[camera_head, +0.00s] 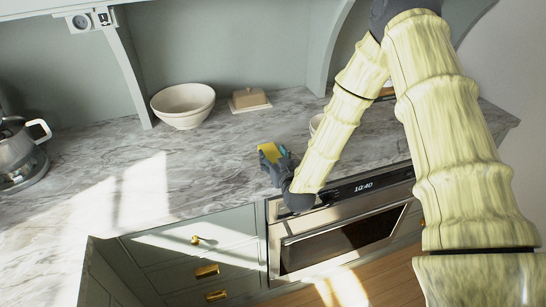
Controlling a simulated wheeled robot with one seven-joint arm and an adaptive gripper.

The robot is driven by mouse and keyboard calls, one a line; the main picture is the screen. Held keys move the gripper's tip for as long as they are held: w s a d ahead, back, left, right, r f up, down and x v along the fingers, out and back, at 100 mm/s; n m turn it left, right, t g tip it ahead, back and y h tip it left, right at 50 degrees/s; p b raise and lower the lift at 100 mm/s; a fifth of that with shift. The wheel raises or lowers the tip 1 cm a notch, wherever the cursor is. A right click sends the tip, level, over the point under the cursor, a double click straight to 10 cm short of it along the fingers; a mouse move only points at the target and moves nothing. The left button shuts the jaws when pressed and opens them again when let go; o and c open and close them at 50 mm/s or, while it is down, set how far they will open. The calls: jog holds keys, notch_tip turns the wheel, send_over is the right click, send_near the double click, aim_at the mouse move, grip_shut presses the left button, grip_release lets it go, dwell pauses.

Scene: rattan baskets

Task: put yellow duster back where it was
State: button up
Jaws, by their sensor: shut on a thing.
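The yellow duster (269,152) shows as a small yellow patch at the end of my arm, over the marble counter near its front edge. My gripper (272,156) is shut on it. Much of the duster is hidden by the gripper, so its full shape cannot be made out. I cannot tell whether it touches the counter or hangs just above it.
A cream bowl (183,106) and a butter dish (249,100) stand at the back of the counter (215,150). A kettle (18,150) is at the far left. An oven (340,238) and drawers (190,255) lie below the edge. The counter's left middle is clear.

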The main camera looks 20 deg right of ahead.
jog(key=shift+f, duration=0.4)
jog(key=shift+f, duration=0.2)
jog(key=o, duration=1)
jog(key=shift+r, duration=0.1)
jog(key=shift+r, duration=0.15)
jog(key=s+b, duration=0.1)
jog(key=s, duration=0.3)
jog(key=s+r+b, duration=0.1)
jog(key=s, duration=0.3)
jog(key=s+b, duration=0.1)
jog(key=s, duration=0.3)
jog(key=shift+d+r, duration=0.15)
jog(key=shift+r, duration=0.15)
